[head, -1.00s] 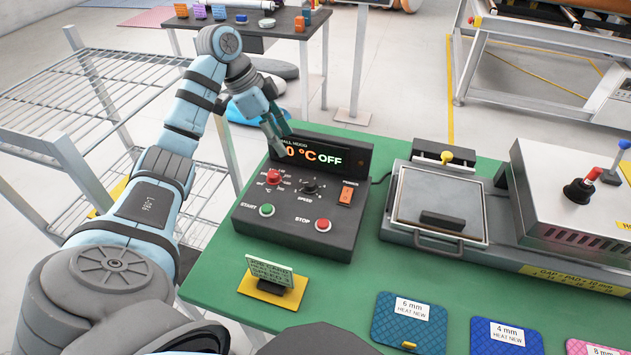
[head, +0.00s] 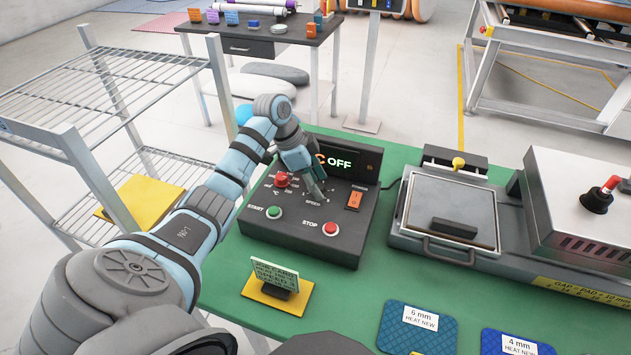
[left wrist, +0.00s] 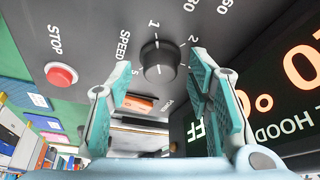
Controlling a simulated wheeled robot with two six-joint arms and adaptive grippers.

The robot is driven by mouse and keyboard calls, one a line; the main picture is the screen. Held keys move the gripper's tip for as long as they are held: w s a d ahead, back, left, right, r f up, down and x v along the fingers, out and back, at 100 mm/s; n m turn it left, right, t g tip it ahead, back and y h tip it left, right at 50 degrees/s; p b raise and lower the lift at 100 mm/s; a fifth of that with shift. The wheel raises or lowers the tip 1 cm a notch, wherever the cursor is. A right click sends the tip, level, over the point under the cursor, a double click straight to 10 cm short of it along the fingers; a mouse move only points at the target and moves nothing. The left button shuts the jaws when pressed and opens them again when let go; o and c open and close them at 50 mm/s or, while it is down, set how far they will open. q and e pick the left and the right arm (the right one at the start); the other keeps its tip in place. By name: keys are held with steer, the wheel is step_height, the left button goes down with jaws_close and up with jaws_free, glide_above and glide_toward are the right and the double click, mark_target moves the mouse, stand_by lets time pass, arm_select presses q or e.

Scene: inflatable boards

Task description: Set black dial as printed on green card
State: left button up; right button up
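The black dial (left wrist: 158,62) is the speed knob on the dark control box (head: 345,245). In the left wrist view its white mark points toward the printed 1, with 2 to the right. In the head view my left gripper (head: 318,192) covers the dial. The left gripper (left wrist: 163,72) is open, its teal fingers on either side of the dial's line; I cannot tell whether they touch it. The green card (head: 273,273) stands in a dark holder on a yellow base in front of the box. Its text is too small to read surely. My right gripper is not in view.
A red knob (head: 282,181), green START button (head: 274,212), red STOP button (head: 331,229) and orange switch (head: 355,199) sit near the dial. The box's display (head: 345,160) reads OFF. A press (head: 450,210) stands to the right. Blue pads lie in front.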

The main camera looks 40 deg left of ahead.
arm_select(q)
jaws_close()
steer(key=shift+r+m, duration=0.1)
steer(key=shift+m, duration=0.3)
steer(key=shift+w+m+p, duration=0.1)
steer(key=shift+m+p, duration=0.3)
steer(key=shift+m, duration=0.1)
steer(key=shift+w+m+g+h, duration=0.1)
steer(key=shift+m+g+h, duration=0.3)
steer(key=shift+m+g, duration=0.55)
steer(key=m+b, duration=0.1)
steer(key=m, duration=0.2)
steer(key=shift+w, duration=0.1)
steer(key=shift+a+m+g+b, duration=0.1)
steer(key=shift+m+g+b, duration=0.65)
steer(key=shift+m+b, duration=0.75)
